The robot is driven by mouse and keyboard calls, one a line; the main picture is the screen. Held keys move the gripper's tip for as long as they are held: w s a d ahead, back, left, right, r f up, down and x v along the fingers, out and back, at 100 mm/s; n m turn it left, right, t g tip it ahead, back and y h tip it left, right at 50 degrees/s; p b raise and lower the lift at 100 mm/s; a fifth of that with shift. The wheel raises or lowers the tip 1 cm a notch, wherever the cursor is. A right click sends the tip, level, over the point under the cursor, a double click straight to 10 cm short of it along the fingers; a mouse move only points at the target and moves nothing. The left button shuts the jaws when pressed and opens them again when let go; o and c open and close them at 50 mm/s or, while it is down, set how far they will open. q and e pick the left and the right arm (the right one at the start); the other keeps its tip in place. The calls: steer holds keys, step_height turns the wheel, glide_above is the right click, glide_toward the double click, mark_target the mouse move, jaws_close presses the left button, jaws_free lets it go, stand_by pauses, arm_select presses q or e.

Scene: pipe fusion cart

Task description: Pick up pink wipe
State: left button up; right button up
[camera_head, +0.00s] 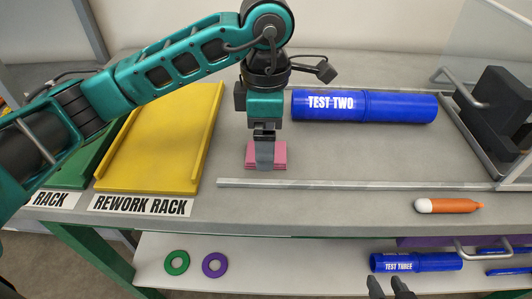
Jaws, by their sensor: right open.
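The pink wipe (281,157) is a small folded stack on the grey cart top, right of the yellow rack. My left gripper (265,158) points down over it, with a grey finger in front of the wipe's middle. The side view hides the far finger, so I cannot tell whether the jaws are closed on the wipe. My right gripper (390,287) shows only its dark fingertips at the bottom edge. They are apart with nothing between them, near the lower shelf.
A blue TEST TWO pipe (398,107) lies right of my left gripper. A metal rail (350,184) runs in front. The yellow rework rack (150,135) is at left. An orange marker (452,206) lies near the front edge. A TEST THREE pipe (432,262) and rings (214,265) are on the lower shelf.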

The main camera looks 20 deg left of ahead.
arm_select(q)
step_height(320, 180, down, 2)
steer(key=shift+f, duration=0.1)
arm_select(e)
steer(key=shift+w, duration=0.15)
arm_select(q)
steer(key=c, duration=1.1)
arm_select(e)
steer(key=shift+s+f, duration=0.2)
steer(key=shift+s, duration=0.05)
arm_select(q)
steer(key=shift+r+p, duration=1.7)
steer(key=shift+r, duration=8.3)
arm_select(e)
steer(key=shift+s+d+r, duration=0.2)
steer(key=shift+d+r, duration=0.5)
steer(key=shift+r, duration=0.1)
